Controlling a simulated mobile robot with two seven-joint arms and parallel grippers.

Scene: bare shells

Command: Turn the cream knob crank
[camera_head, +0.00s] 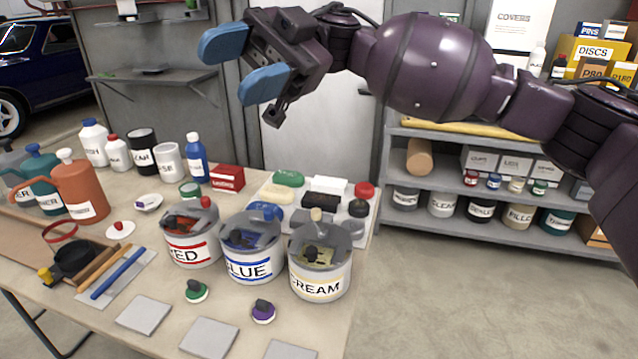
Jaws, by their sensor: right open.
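The cream can (318,285), labelled "CREAM", stands at the right end of the three large paint cans near the table's right edge. A small cream-coloured knob (316,214) stands up at the back of its grey lid. A dark part shows in the lid's opening; how it joins the knob is too small to tell. My right gripper (236,66) has two blue fingers, spread apart and empty. It is high in the picture, up and left of the cream can, apart from it. My left gripper is not in view.
The red can (190,250) and blue can (250,265) stand left of the cream can. A white tray with coloured blocks lies behind. Green (196,291) and purple (263,311) knobbed discs lie in front. Bottles and jugs crowd the left. Shelves (460,183) stand behind right.

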